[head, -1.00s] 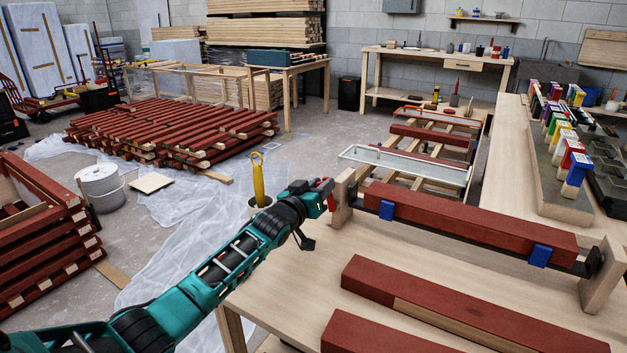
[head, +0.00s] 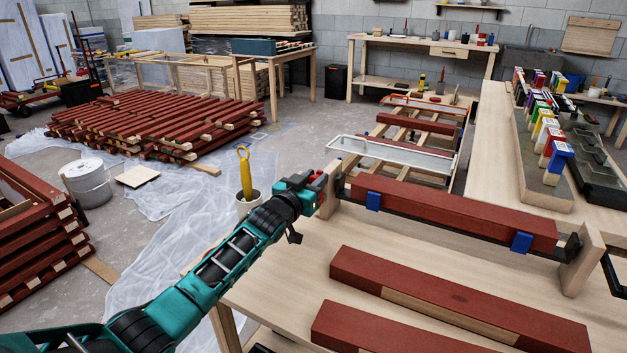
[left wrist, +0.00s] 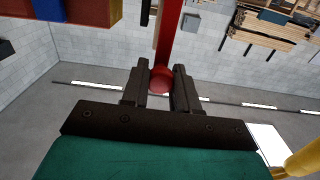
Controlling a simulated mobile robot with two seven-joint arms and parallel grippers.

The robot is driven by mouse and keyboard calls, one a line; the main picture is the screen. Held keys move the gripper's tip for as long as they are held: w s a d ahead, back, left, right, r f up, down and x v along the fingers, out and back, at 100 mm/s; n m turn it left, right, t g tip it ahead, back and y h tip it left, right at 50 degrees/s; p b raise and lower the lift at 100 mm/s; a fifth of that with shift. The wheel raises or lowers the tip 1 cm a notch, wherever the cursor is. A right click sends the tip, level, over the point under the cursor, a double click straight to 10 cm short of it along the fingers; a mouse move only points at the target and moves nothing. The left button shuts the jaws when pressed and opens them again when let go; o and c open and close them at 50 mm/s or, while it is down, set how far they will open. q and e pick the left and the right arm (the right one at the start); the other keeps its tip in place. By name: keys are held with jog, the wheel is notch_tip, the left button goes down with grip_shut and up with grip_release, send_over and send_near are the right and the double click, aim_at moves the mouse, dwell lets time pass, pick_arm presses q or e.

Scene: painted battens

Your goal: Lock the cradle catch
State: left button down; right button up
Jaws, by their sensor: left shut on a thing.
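The cradle holds a red painted batten (head: 450,212) on a dark bar with two blue clamps, between a left wooden end post (head: 329,196) and a right one (head: 581,262). My left gripper (head: 313,184) is at the outer side of the left post. In the left wrist view its two dark fingers are shut on a red catch lever (left wrist: 168,42), with the round red end (left wrist: 161,78) between them. In the head view only a little red shows at the fingertips, so the catch's exact position is hidden. My right gripper is not in view.
Two more red battens (head: 450,295) lie on the wooden bench (head: 285,265) in front of the cradle. A white pot with a yellow-handled tool (head: 245,175) stands behind my left arm. A side bench with colored brushes (head: 550,140) is at the right.

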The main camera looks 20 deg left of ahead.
pick_arm(q)
jog(key=c, duration=0.9)
grip_release()
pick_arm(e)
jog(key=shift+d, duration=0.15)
pick_arm(q)
jog(key=shift+s+a+p, duration=0.15)
jog(key=shift+s+p, duration=0.2)
jog(key=shift+s, duration=1.8)
jog(key=shift+s+a+p, duration=0.15)
jog(key=shift+s+p, duration=0.25)
jog(key=shift+s, duration=1.7)
jog(key=shift+s+a+p, duration=0.15)
jog(key=shift+s+p, duration=0.2)
jog(key=shift+s, duration=1.8)
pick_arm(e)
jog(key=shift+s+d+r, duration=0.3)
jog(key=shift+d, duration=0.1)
